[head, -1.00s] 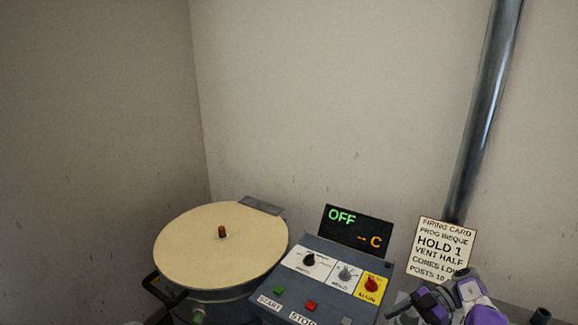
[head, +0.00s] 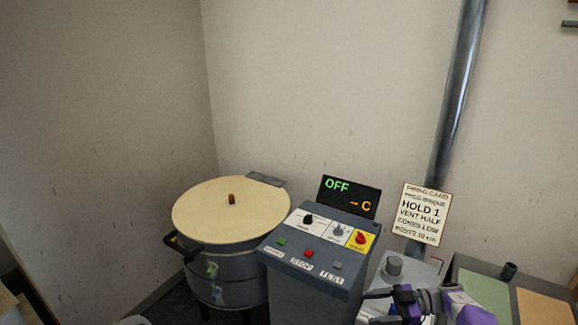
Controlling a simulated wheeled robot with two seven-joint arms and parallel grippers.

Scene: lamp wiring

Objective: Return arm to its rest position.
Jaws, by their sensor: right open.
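My right gripper (head: 378,306) is at the lower right, in front of the right side of the control box (head: 318,262). Its purple and grey wrist comes in from the bottom right. Its jaws are open and no object shows between them. My left gripper is not in view. The control box has a display (head: 349,196) reading OFF and "-- C", knobs on white and yellow plates, and green, red and grey buttons.
A round kiln (head: 227,260) with a closed cream lid (head: 240,215) stands left of the box. A firing card (head: 422,213) stands by a metal pipe (head: 460,100). A table with a green mat (head: 485,289), an orange mat (head: 545,306) and a dark cup (head: 509,270) is at right.

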